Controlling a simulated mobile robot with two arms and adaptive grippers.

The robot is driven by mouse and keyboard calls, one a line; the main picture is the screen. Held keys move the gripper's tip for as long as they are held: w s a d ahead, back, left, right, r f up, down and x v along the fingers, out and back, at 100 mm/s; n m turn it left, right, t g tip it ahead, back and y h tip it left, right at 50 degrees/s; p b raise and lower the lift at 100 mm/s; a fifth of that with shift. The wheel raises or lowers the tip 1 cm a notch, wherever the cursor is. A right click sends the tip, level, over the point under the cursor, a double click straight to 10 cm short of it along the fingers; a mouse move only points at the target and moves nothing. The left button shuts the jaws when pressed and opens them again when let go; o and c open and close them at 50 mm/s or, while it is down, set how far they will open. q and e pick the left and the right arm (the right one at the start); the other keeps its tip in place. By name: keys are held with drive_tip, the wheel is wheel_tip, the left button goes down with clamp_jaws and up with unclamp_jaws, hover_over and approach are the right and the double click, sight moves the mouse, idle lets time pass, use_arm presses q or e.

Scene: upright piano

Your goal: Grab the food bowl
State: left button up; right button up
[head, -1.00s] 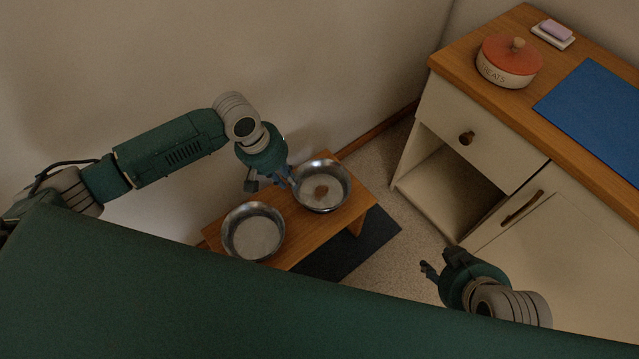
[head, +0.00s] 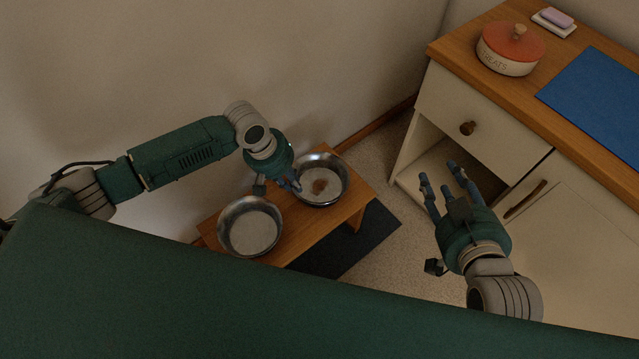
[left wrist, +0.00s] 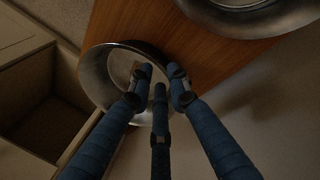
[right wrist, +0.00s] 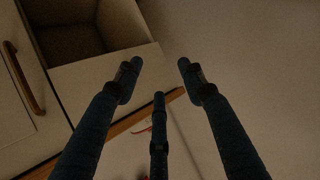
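The food bowl (head: 328,163), shiny metal with brown food in it, sits at the far right end of a low wooden stand (head: 310,236). My left gripper (head: 291,183) is at the bowl's near left rim. In the left wrist view, its blue fingertips (left wrist: 158,77) overlap the rim of the bowl (left wrist: 92,75). The fingertips are a little apart. I cannot tell whether they press on the rim. My right gripper (head: 440,180) is open and empty, in front of the cabinet. Its spread fingers also show in the right wrist view (right wrist: 158,80).
A second metal bowl (head: 226,228) stands beside the food bowl on the stand. A dark mat (head: 345,245) lies underneath. The cabinet (head: 560,236) on the right has an open cubby and carries a treats jar (head: 507,58), a soap dish (head: 553,28) and a blue mat (head: 600,98). A wall is behind.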

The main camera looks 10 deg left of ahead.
sight(319, 182)
use_arm(q)
drive_tip(key=shift+b+x, duration=0.65)
drive_tip(key=shift+x, duration=0.55)
drive_tip(key=shift+b+x, duration=0.5)
drive_tip(key=shift+x, duration=0.5)
drive_tip(key=shift+w+a+f, duration=0.1)
drive_tip(key=shift+a+f, duration=0.05)
clamp_jaws()
use_arm(e)
drive_tip(key=w+a+r+t+y, duration=0.2)
drive_tip(key=r+t, duration=0.4)
drive_tip(key=r, duration=0.7)
drive_tip(key=shift+w+a+r+t, duration=0.25)
drive_tip(key=shift+w+r+t, duration=0.15)
drive_tip(key=shift+w, duration=0.1)
